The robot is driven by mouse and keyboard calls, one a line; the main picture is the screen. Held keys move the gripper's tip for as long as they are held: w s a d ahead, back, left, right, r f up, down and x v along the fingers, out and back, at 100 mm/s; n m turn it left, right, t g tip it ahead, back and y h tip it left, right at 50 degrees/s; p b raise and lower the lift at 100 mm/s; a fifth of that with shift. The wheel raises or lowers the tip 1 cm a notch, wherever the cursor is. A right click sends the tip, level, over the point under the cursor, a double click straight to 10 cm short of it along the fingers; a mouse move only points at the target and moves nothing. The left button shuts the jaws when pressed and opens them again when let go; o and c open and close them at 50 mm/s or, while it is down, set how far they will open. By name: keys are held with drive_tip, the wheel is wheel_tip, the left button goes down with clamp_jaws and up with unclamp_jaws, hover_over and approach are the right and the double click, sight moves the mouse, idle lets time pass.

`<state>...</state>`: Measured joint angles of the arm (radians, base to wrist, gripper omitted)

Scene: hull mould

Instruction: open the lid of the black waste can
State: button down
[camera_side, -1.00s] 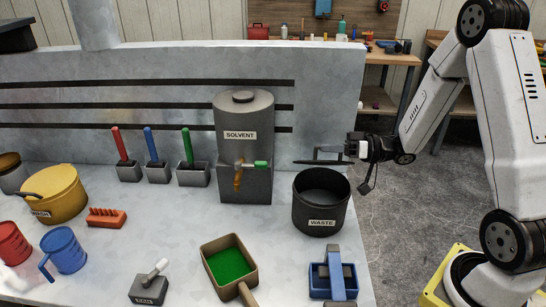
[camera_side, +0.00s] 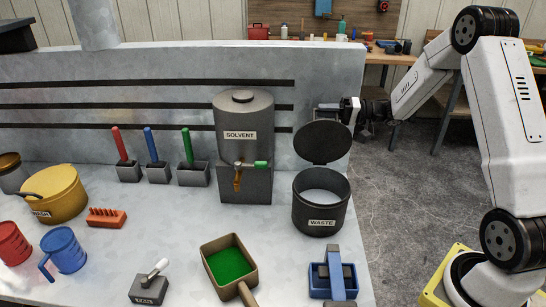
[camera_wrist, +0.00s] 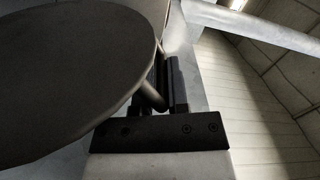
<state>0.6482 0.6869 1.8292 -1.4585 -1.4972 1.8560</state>
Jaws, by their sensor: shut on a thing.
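The black waste can (camera_side: 320,216) stands upright at the right end of the bench, labelled WASTE, its mouth uncovered. Its round black lid (camera_side: 322,145) is swung up above the can's back rim, its underside facing the side camera. My gripper (camera_side: 326,112) is above and behind the lid, its fingers partly hidden by the lid. In the wrist view the lid (camera_wrist: 65,75) fills the left side. A curved bar of the lid's handle (camera_wrist: 152,97) runs into my gripper (camera_wrist: 160,84), which is shut on it.
The grey solvent tank (camera_side: 243,115), with its tap (camera_side: 250,165), stands just left of the can. A blue holder (camera_side: 333,280) and a green-filled tray (camera_side: 229,264) lie in front. The back wall (camera_side: 330,75) rises close behind the lid.

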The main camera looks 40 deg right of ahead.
drive_tip(key=shift+m, duration=0.6)
drive_tip(key=shift+w+d+f, duration=0.1)
drive_tip(key=shift+w+d, duration=1.45)
drive_tip(key=c, duration=0.7)
unclamp_jaws()
drive_tip(key=shift+f, duration=0.1)
drive_tip(key=shift+v, duration=3.95)
